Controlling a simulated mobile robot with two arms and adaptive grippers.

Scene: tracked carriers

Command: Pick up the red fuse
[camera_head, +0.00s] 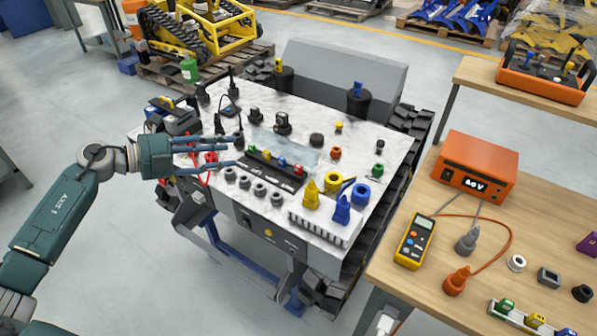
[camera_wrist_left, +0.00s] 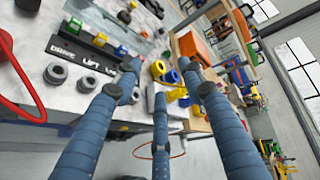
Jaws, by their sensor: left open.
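A small red fuse (camera_head: 298,168) sits at the right end of the dark fuse strip (camera_head: 262,168) on the marble-topped carrier, in a row with a blue one and a yellow one. My left gripper (camera_head: 235,152) is open and empty, its long blue fingers reaching in from the left. Its fingertips are beside the left end of the strip, apart from the red fuse. In the left wrist view the spread fingers (camera_wrist_left: 160,78) show nothing between them. The labelled strip (camera_wrist_left: 78,48) shows there with coloured fuses, but I cannot pick out the red one. My right gripper is not in view.
Several grey rings (camera_head: 261,190) lie in front of the strip. A white ribbed tray (camera_head: 322,224) with yellow and blue connectors stands at the carrier's front right. A red cable (camera_head: 207,166) loops near my left gripper. A wooden table (camera_head: 405,290) with an orange meter box (camera_head: 476,165) stands to the right.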

